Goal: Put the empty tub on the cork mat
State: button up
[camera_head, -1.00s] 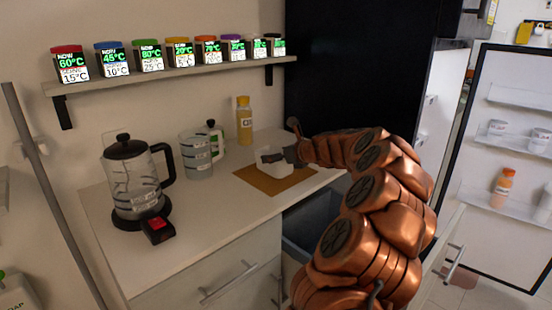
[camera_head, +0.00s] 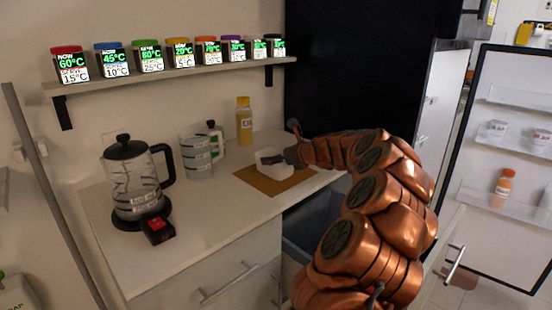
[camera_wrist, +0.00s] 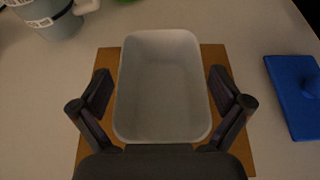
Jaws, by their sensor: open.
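In the head view the tub (camera_head: 270,163) also shows on the mat (camera_head: 262,183), partly behind my gripper. My gripper (camera_wrist: 162,92) is open, with one finger on each side of the tub and a visible gap between each finger and the wall. The gripper (camera_head: 279,160) comes in from the right in the head view. The tub is upright and its inside is bare.
A measuring jug (camera_head: 196,157), a yellow bottle (camera_head: 244,121) and a kettle (camera_head: 133,185) stand on the counter. A shelf (camera_head: 180,74) of labelled dispensers hangs above.

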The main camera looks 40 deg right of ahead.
jog(key=v, duration=1.2)
jog(key=shift+p, duration=0.4)
